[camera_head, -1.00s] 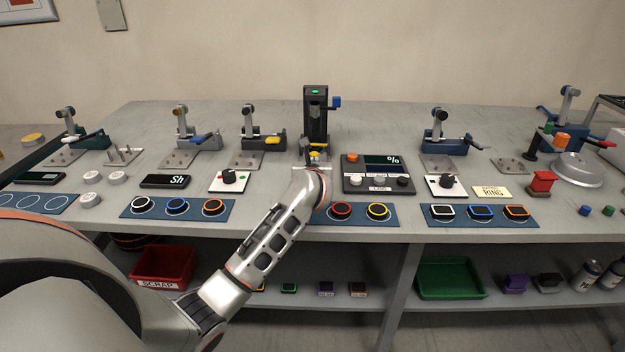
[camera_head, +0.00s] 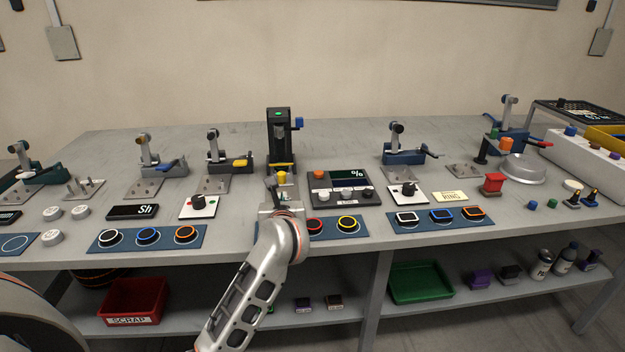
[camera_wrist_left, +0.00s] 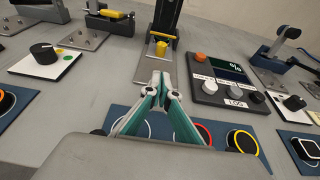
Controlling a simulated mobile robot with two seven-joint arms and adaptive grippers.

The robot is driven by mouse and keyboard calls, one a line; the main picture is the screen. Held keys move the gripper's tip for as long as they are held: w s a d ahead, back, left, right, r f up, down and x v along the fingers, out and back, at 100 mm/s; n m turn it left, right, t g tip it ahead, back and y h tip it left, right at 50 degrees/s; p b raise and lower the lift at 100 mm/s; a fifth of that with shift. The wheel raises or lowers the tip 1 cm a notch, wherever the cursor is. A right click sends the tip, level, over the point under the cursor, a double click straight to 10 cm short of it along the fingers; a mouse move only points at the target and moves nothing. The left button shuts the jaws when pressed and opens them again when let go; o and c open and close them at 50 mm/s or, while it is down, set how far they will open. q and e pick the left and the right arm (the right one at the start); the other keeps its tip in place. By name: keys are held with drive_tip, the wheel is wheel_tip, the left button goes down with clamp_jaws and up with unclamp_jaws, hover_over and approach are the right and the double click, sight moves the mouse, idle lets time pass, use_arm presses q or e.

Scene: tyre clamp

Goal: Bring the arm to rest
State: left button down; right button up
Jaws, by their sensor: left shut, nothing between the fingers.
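My left arm comes in from the bottom of the head view and reaches over the bench's front edge. My left gripper (camera_head: 272,190) is near the foot of the black upright press (camera_head: 279,140). In the left wrist view its teal fingers (camera_wrist_left: 161,82) meet at the tips with nothing between them. They are above the bench, in front of the yellow piece (camera_wrist_left: 161,48) at the press's foot. The gripper partly hides the blue mat (camera_head: 350,232) with coloured rings. My right gripper is not in view.
A display box with knobs (camera_head: 342,188) stands right of the gripper. Several clamps line the bench (camera_head: 330,256), including a blue one (camera_head: 405,157). A red scrap bin (camera_head: 133,302) and a green tray (camera_head: 420,283) are on the lower shelf. Bare bench lies behind the clamps.

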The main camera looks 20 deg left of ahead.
use_arm(q)
drive_tip(key=shift+s, duration=0.1)
